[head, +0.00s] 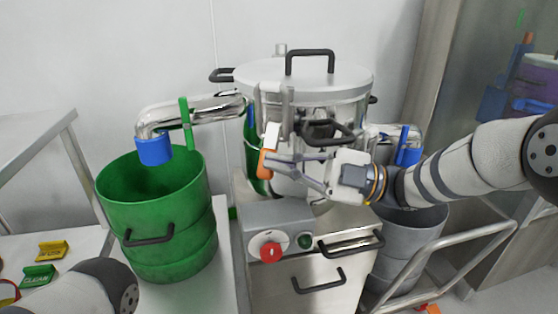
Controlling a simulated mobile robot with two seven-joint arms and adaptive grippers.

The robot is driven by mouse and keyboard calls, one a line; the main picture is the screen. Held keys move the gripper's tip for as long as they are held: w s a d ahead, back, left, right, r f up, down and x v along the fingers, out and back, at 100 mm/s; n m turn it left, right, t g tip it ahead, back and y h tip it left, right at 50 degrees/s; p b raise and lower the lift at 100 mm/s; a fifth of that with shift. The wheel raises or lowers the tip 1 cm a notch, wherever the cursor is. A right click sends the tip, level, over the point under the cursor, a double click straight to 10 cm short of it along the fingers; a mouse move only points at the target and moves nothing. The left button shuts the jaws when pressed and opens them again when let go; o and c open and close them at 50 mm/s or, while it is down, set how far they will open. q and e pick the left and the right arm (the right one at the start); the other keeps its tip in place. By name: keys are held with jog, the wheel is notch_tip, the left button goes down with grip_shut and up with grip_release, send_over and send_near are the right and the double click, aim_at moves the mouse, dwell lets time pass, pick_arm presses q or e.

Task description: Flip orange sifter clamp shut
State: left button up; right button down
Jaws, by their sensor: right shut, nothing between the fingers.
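The sifter (345,93) is a steel drum with a lid, standing on a steel cabinet in the middle of the head view. Its clamp has an orange grip (263,163) at the front left of the drum, below a pale lever part. My right gripper (270,158) reaches in from the right. Its fingers are shut with nothing between them, and the tips are at the orange grip; whether they touch it I cannot tell. My left arm shows only at the bottom left, and its gripper is out of view.
A green drum (165,225) stands left under a blue-ended pipe (153,150). Grey drums (415,222) stand right behind a rail (450,240). A control box with a red knob (270,252) sits below the clamp. Black handles (330,132) project near my right gripper.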

jog(key=shift+w+d+f+n+g+h+b, duration=0.15)
jog(key=shift+w+f+n+b, duration=0.2)
jog(key=shift+n, duration=0.25)
jog(key=shift+w+d+f+n+g+h+b, duration=0.15)
jog(key=shift+w+f+n+b, duration=0.1)
jog(key=shift+f+n+b, duration=0.3)
jog(key=shift+a+r, duration=0.1)
jog(key=shift+a, duration=0.1)
